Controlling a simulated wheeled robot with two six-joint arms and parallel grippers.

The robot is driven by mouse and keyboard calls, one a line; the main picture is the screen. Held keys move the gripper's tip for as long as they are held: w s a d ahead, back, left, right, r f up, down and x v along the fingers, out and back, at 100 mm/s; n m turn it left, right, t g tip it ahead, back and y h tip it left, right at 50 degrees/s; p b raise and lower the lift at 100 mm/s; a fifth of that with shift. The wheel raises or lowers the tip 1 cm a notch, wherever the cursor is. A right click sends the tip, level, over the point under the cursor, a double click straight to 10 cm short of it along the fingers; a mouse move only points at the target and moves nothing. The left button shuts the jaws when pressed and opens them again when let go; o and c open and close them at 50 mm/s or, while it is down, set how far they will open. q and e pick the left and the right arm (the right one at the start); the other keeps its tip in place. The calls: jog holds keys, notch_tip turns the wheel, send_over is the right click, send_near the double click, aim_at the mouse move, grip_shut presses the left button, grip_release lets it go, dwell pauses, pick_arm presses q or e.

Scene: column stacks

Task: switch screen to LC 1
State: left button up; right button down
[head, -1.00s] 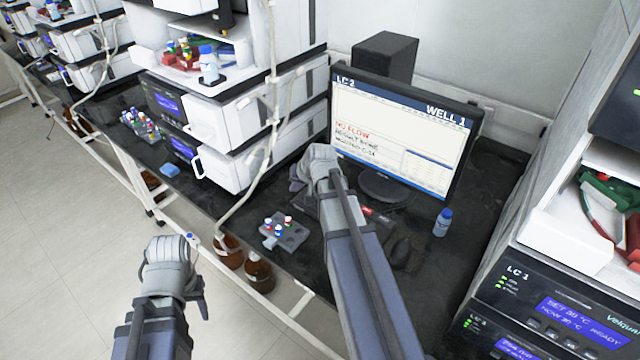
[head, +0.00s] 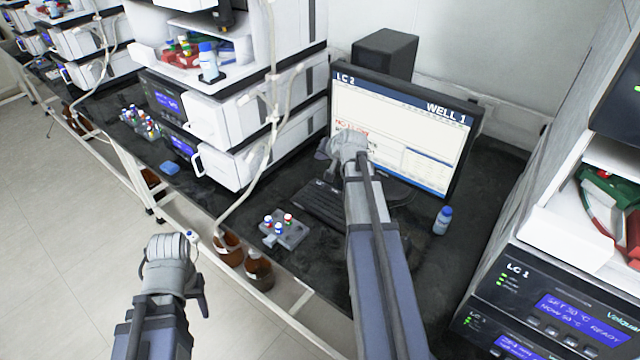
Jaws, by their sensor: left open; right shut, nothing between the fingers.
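The monitor (head: 400,110) stands at the back of the black bench, its screen reading "LC 2" at top left and "WELL 1" at top right. Red text at the left of the screen is partly covered by my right gripper. The keyboard (head: 325,204) lies in front of the monitor, partly hidden by my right arm. My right gripper (head: 328,158) is shut and empty, above the keyboard's back part and in front of the screen's lower left. My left gripper (head: 203,296) is open and empty, low at the front, over the floor side of the bench edge.
A small grey vial rack (head: 285,234) with coloured caps sits left of the keyboard. White instrument stacks (head: 235,125) rise at left, and the LC 1 unit (head: 550,300) at right. Brown bottles (head: 259,268) stand below the bench edge.

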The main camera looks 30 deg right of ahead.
aim_at(321, 185)
jog(key=shift+f+b, duration=4.25)
jog(key=shift+f, duration=0.1)
jog(key=shift+f+b, duration=0.4)
jog(key=shift+f+b, duration=0.4)
jog(key=shift+b, duration=0.05)
jog(key=shift+r, duration=0.15)
jog(key=shift+r+p, duration=0.7)
jog(key=shift+p, duration=0.2)
notch_tip(321, 185, up, 5)
jog(key=p, duration=0.5)
jog(key=shift+r, duration=0.1)
